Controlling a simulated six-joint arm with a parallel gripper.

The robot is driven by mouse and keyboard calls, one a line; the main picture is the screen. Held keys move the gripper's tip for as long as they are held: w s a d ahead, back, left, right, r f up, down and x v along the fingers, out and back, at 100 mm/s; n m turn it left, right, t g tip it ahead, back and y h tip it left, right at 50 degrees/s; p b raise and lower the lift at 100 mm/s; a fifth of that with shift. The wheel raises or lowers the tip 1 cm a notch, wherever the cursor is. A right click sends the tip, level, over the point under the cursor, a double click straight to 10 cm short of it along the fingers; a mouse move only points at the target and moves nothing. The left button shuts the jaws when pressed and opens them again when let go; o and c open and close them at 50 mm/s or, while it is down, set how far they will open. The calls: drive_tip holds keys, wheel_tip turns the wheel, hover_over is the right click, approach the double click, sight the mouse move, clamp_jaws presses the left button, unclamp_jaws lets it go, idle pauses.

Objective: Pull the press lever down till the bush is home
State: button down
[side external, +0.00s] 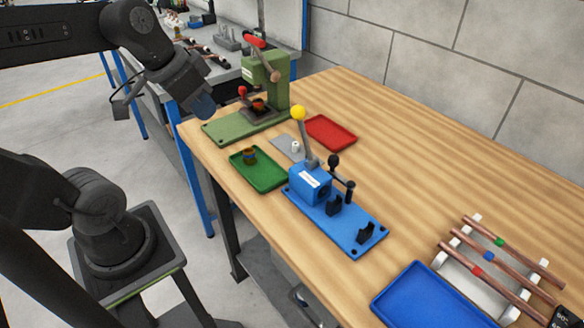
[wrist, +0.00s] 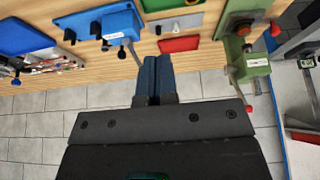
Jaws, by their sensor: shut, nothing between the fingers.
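The green press (side external: 265,72) stands on its green base at the far left of the bench; its body also shows at the right of the wrist view (wrist: 256,66). Its lever has a red grip (side external: 253,41) and stands raised at the top of the press. A brownish bush (side external: 258,103) sits low in the press, under the ram; its exact seating is too small to tell. My gripper (side external: 205,108) is in the air left of the press, apart from the lever. In the wrist view its blue-grey fingers (wrist: 155,62) are together with nothing between them.
A green tray (side external: 268,181) holds a brass-coloured part (side external: 249,155). A red tray (side external: 331,132), a grey plate (side external: 286,145) and a blue fixture (side external: 311,185) with a yellow-knobbed lever stand nearby. A blue tray (side external: 430,298) and copper tubes (side external: 508,258) lie farther right. The back of the bench is clear.

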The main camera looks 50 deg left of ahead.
drive_tip(key=shift+t, duration=0.3)
drive_tip(key=d, duration=0.1)
drive_tip(key=s+d, duration=0.1)
drive_tip(key=d, duration=0.1)
drive_tip(key=s+d+f, duration=0.1)
drive_tip(key=d, duration=0.1)
drive_tip(key=shift+d, duration=0.2)
wheel_tip(320, 180, up, 21)
drive_tip(key=g, duration=0.3)
hover_over(254, 38)
drive_tip(key=w, duration=0.1)
drive_tip(key=shift+s+f+x, duration=0.1)
drive_tip(key=shift+s+x, duration=0.4)
drive_tip(key=shift+x, duration=1.65)
drive_tip(key=shift+s+f+x, duration=0.1)
drive_tip(key=shift+s+x, duration=0.35)
drive_tip(key=shift+x, duration=1.7)
drive_tip(key=shift+s+f+x, duration=0.15)
drive_tip(key=shift+s+x, duration=0.35)
drive_tip(key=shift+x, duration=1.65)
drive_tip(key=shift+s, duration=0.1)
drive_tip(key=shift+s+f, duration=0.15)
drive_tip(key=shift+s, duration=0.25)
